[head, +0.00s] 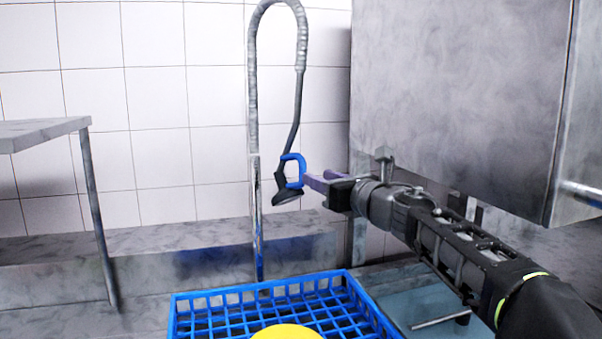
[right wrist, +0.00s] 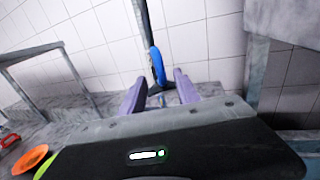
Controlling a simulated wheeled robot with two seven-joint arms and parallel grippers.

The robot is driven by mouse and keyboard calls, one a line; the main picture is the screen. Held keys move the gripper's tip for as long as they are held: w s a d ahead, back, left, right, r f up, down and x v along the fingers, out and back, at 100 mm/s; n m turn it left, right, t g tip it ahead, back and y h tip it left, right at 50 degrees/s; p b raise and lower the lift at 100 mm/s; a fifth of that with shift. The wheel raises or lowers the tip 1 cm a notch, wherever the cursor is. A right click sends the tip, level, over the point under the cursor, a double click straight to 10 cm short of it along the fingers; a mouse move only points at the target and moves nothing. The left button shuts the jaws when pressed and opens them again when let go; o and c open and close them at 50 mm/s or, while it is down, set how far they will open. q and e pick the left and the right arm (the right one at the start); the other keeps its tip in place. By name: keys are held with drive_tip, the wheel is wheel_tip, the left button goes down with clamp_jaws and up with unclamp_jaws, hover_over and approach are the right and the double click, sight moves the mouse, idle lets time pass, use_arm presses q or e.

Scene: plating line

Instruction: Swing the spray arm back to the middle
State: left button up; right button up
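The spray arm (head: 254,120) is a grey upright pipe that bends over at the top. Its dark hose hangs down on the right to a black spray head (head: 287,195) with a blue loop handle (head: 294,170). My right gripper (head: 314,182) reaches in from the right, its purple fingertips close to the handle. In the right wrist view, the fingers are apart and the blue handle (right wrist: 157,65) shows between and just ahead of the tips. I cannot tell whether they touch it. My left gripper is not in view.
A blue crate (head: 225,293) with a yellow round item (head: 287,332) stands below the spray head. A large grey metal box (head: 450,90) hangs close above my right arm. A grey table (head: 45,131) is at the left. An orange dish (right wrist: 30,158) shows in the wrist view.

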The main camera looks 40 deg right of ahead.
sight(303, 167)
drive_tip(key=w, duration=0.5)
drive_tip(key=w+p, duration=0.1)
drive_tip(key=w, duration=0.2)
drive_tip(key=shift+d, duration=0.35)
drive_tip(key=shift+s, duration=0.1)
drive_tip(key=shift+c, duration=0.4)
clamp_jaws()
idle(0.5)
